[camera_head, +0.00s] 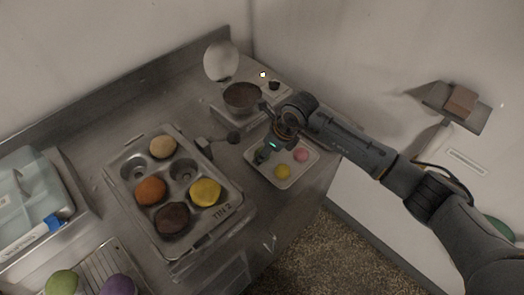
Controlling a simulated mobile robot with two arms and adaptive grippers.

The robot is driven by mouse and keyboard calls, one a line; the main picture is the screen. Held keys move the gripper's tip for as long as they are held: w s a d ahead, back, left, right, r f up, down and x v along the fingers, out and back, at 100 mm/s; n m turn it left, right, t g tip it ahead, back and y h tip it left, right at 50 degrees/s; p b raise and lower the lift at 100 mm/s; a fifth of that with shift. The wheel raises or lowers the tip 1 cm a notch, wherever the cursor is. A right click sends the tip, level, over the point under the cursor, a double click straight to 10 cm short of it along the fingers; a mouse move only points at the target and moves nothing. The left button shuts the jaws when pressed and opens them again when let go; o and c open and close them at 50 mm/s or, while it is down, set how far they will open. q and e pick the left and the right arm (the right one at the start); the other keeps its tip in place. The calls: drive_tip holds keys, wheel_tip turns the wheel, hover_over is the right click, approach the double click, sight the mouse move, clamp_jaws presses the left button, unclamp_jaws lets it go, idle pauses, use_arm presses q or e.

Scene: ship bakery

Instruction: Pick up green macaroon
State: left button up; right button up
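A green round piece (62,283) lies on a wire rack at the bottom left, cut by the picture's edge. I cannot tell for sure whether it is the green macaroon. A small tray (308,172) right of centre holds a yellow round piece (283,171) and a pink one (301,155). My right gripper (264,153) points down over the left part of this tray, left of both pieces. It hides that part of the tray. Its fingers are small and dark, and whether they hold anything is unclear. My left gripper is out of view.
A muffin tin (232,214) with several coloured pieces stands left of the small tray. A purple piece (118,286) lies beside the green one. A scale with a dark bowl (242,97) stands behind. A clear blue-tinted box (28,205) is at far left.

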drive_tip(key=c, duration=0.6)
drive_tip(key=shift+r, duration=0.15)
drive_tip(key=shift+r+b, duration=0.6)
drive_tip(key=shift+b, duration=0.15)
drive_tip(key=shift+r+b, duration=0.5)
drive_tip(key=shift+r, duration=0.1)
drive_tip(key=s+d+r+b, duration=0.4)
drive_tip(key=s+r, duration=0.6)
drive_tip(key=s, duration=0.3)
drive_tip(key=shift+d+r+b, duration=0.2)
drive_tip(key=shift+d+b, duration=0.2)
drive_tip(key=shift+d, duration=0.35)
